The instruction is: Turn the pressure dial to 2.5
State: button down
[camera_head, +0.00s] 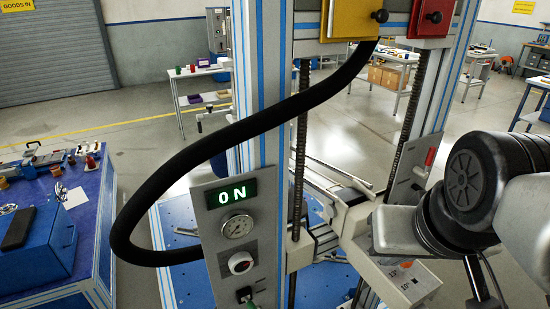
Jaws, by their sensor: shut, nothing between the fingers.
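The grey control panel (213,251) stands on the blue-striped upright of the test rig, below the centre of the view. A black switch (244,294) with a green part sits at the bottom edge. My arm comes in from the right, with dark joints, apart from the panel. My gripper's fingers are not visible.
Yellow (350,20) and red (432,17) boxes hang at the top of the rig. A blue workbench (88,215) with tools stands left.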

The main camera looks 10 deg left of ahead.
aim_at(241, 263)
jog(key=k+u, duration=0.1)
jog(key=u, duration=0.95)
jog(key=k+l, duration=0.35)
jog(key=l, duration=0.15)
jog(key=k+l+u, duration=0.1)
jog(key=k+l, duration=0.25)
jog(key=l, duration=0.15)
